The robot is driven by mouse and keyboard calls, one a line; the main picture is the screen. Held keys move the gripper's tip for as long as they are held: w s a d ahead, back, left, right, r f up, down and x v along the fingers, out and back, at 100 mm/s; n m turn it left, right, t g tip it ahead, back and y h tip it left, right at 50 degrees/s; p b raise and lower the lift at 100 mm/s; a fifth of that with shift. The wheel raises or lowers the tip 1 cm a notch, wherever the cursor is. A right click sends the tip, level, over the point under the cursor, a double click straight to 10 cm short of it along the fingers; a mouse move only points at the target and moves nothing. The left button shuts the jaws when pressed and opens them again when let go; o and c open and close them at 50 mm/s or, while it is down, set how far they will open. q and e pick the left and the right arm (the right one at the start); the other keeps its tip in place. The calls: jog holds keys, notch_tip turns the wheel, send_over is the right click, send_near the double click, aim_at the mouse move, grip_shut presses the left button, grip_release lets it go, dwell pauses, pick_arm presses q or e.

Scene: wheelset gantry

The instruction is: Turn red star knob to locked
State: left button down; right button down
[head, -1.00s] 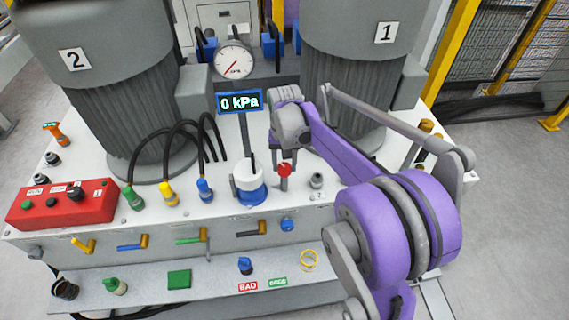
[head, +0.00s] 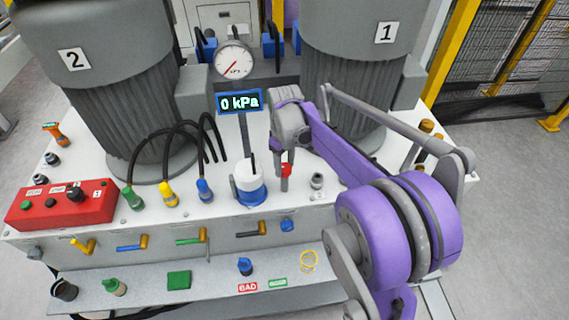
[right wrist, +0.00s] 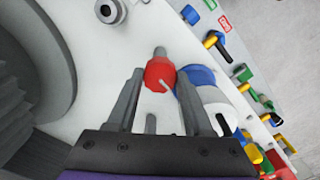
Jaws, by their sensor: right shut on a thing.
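The red star knob (head: 286,170) is on the white bench top, right of the white and blue container (head: 249,185). It also shows in the right wrist view (right wrist: 160,73), between my fingertips, with a thin pale mark on its face. My right gripper (head: 284,176) reaches down from above and is shut on the knob. The fingers hide part of the knob in the head view. I cannot read a locked or unlocked marking on it. My left gripper is not in view.
Pump 1 (head: 357,95) and pump 2 (head: 150,105) stand behind. The gauge (head: 235,61) and the 0 kPa display (head: 239,102) are left of my right arm. Coloured hose plugs and a red control box (head: 62,205) are at left. Several lever handles line the front.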

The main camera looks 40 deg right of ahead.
aim_at(284, 167)
jog(key=shift+n, duration=0.7)
jog(key=shift+c, duration=1.5)
grip_release()
notch_tip(284, 167, up, 11)
jog(key=shift+p, duration=0.35)
jog(key=shift+f, duration=0.1)
jog(key=s+a+f+m+t, duration=0.1)
jog(key=s+a+f+t, duration=0.1)
jog(key=s+a+f, duration=0.3)
jog(key=s+a+f+m+t+p, duration=0.1)
jog(key=s+a+f, duration=0.4)
jog(key=s+a, duration=0.6)
jog(key=shift+s+a+f+m+t, duration=0.4)
jog(key=shift+m+t, duration=0.3)
jog(key=shift+t, duration=0.5)
